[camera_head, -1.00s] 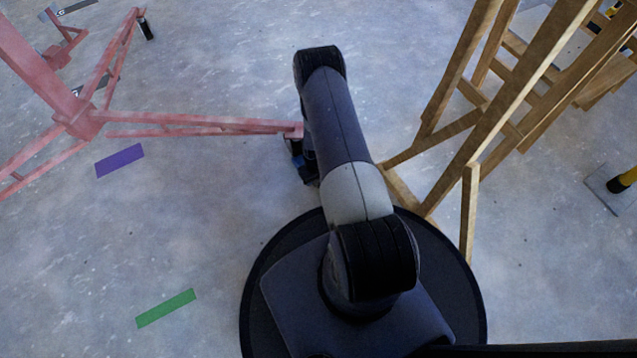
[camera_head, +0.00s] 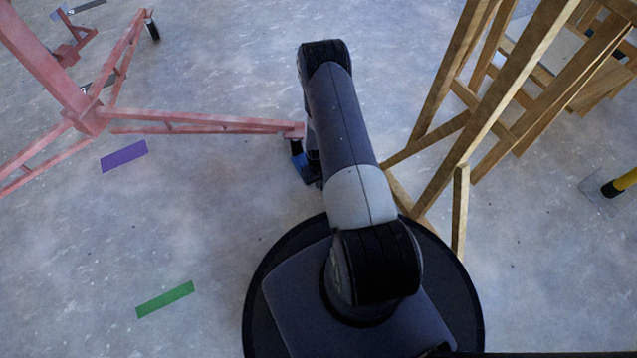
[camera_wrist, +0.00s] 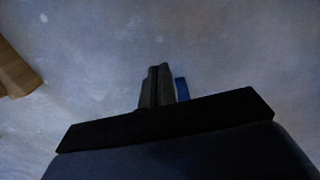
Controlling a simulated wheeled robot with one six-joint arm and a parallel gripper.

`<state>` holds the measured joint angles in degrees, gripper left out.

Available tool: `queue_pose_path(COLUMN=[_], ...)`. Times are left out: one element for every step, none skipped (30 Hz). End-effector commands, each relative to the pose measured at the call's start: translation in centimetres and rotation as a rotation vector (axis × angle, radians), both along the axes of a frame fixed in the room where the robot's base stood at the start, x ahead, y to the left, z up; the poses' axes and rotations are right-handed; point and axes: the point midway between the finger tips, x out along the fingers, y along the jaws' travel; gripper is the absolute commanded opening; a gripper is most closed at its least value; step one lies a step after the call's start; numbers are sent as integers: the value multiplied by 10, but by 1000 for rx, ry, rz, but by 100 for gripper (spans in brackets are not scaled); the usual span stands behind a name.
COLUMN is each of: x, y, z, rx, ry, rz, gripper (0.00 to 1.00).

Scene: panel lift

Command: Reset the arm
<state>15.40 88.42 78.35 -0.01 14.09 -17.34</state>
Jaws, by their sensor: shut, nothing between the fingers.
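My arm (camera_head: 345,120) rises from my round base in the head view and reaches up the picture, then bends down at its far end. My gripper shows in the wrist view (camera_wrist: 158,86) with its two dark fingers together and nothing between them. A blue part (camera_wrist: 182,89) shows just beside the fingers. In the head view the gripper is mostly hidden behind the arm. A dark and blue piece shows left of the arm, by the end of the pink leg; I cannot tell whether they touch.
A pink metal stand (camera_head: 90,118) with spread legs and casters is at the left. A wooden frame (camera_head: 500,90) stands close at the right of the arm. A purple strip (camera_head: 124,156) and a green strip (camera_head: 165,300) lie on the concrete floor. A yellow post (camera_head: 622,183) is at the right edge.

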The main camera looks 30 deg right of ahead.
Motion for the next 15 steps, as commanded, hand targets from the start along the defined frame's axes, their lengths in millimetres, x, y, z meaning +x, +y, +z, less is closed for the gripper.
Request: queue_pose_path(x=[0,0,0,-1,-1,-1,-1,-1,-1,-2,-2,-2,-2,-2,-2], y=[0,0,0,0,0,0,0,0,0,0,0,0,0,0,0], z=[15,21,28,33,37,43,46,48,51,53,54,55,56,56,56], rx=[0,0,0,0,1,1,1,1,1,1,1,1,1,1,1], ry=[0,0,0,2,2,2,2,3,4,4,4,4,4,4,4], rz=[0,-1,-1,-1,-1,-1,-1,-1,-1,-1,-1,-1,-1,-1,-1], gripper=[0,0,0,0,0,0,0,0,0,0,0,0,0,0,0])
